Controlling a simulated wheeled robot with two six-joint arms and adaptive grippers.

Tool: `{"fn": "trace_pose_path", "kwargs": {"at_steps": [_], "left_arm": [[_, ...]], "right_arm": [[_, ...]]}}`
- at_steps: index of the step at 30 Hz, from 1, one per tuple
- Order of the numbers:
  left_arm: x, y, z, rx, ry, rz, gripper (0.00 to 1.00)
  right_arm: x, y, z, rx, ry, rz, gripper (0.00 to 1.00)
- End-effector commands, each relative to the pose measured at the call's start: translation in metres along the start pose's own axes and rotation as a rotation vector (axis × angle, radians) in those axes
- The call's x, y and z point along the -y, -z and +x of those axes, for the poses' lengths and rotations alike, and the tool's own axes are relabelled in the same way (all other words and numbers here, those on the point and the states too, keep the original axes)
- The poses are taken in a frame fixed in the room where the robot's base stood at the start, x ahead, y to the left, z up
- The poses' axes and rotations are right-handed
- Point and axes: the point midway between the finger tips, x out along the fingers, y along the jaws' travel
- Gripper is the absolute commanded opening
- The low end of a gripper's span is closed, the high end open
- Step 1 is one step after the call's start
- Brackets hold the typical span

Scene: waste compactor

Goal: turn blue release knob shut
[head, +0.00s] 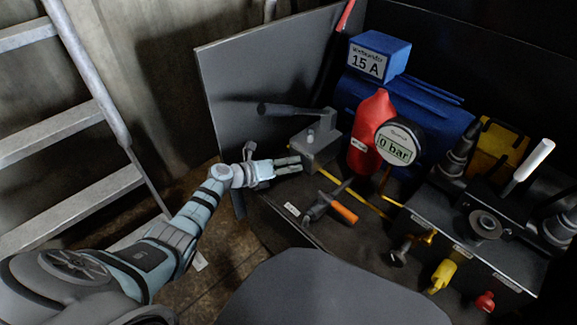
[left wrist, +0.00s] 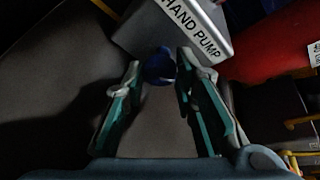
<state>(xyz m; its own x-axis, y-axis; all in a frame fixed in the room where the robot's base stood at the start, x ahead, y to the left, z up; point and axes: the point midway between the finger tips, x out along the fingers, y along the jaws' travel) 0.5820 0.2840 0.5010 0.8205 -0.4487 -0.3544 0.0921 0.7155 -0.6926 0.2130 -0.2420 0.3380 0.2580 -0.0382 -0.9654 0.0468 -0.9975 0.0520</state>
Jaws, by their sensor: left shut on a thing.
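The blue release knob (left wrist: 159,68) shows in the left wrist view, low on the side of the grey hand pump block (left wrist: 150,32). My left gripper (head: 290,165) reaches in from the left in the head view, just in front of the grey pump block (head: 318,148). In the left wrist view its fingertips (left wrist: 161,72) are on both sides of the knob, shut on it. In the head view I cannot make out the knob. How far the knob is turned cannot be told. My right gripper is not in view.
A dark pump lever (head: 290,110) sticks out left above the block. A red bottle (head: 371,130) and a gauge reading 0 bar (head: 398,146) stand to the right. An orange-handled tool (head: 343,212) lies in front. A grey panel (head: 235,85) rises behind; a ladder (head: 75,130) stands left.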

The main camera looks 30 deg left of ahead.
Motion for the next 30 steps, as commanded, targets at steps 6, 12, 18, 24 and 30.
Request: {"fn": "trace_pose_path", "kwargs": {"at_steps": [6,12,18,24,30], "left_arm": [[-0.0011,-0.0004,-0.0005,0.0,-0.002,-0.001,0.0],[-0.001,-0.0003,-0.0004,0.0,-0.002,0.0,0.38],[-0.0002,0.0001,0.0004,-0.001,-0.001,0.0,0.45],[0.0001,0.0004,0.0006,-0.002,0.0,0.0,0.45],[0.0007,0.0006,0.0003,0.001,-0.007,0.018,0.45]], "right_arm": [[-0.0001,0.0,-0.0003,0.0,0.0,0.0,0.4],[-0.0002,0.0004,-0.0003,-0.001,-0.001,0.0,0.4],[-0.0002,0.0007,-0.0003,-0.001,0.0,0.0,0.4],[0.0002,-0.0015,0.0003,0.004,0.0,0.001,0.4],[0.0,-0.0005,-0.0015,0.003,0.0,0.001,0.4]]}}
